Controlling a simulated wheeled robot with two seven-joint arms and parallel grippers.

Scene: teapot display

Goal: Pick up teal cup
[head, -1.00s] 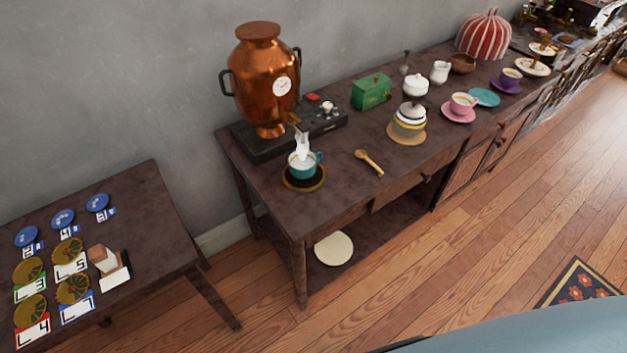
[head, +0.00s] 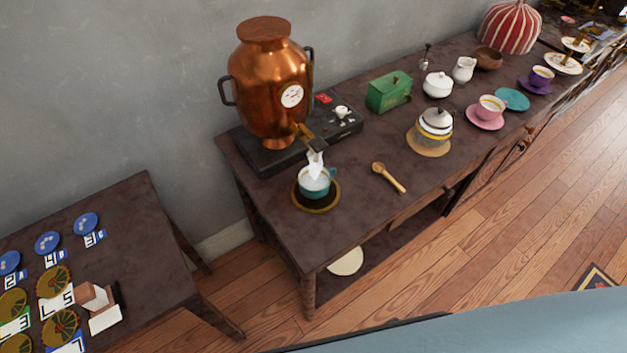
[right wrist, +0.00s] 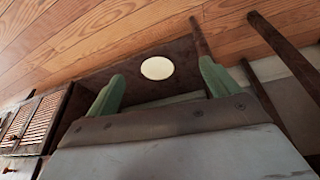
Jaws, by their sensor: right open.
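The teal cup (head: 315,181) stands upright on a round dark mat with a golden rim (head: 316,207), near the left end of the dark wooden sideboard. A white napkin-like shape or steam rises from it, and its handle points right. It sits just in front of the copper samovar's spout. My right gripper (right wrist: 160,85) shows in the right wrist view with its two green fingers wide apart and nothing between them. It faces the sideboard's lower shelf, and the cup is not in that view. My left gripper is not in view.
The copper samovar (head: 270,85) stands behind the cup on a black base. A wooden spoon (head: 388,178) and striped pot (head: 434,124) are to the right. A pale round plate (right wrist: 157,68) lies on the lower shelf. A smaller table (head: 125,215) with discs and cards stands left.

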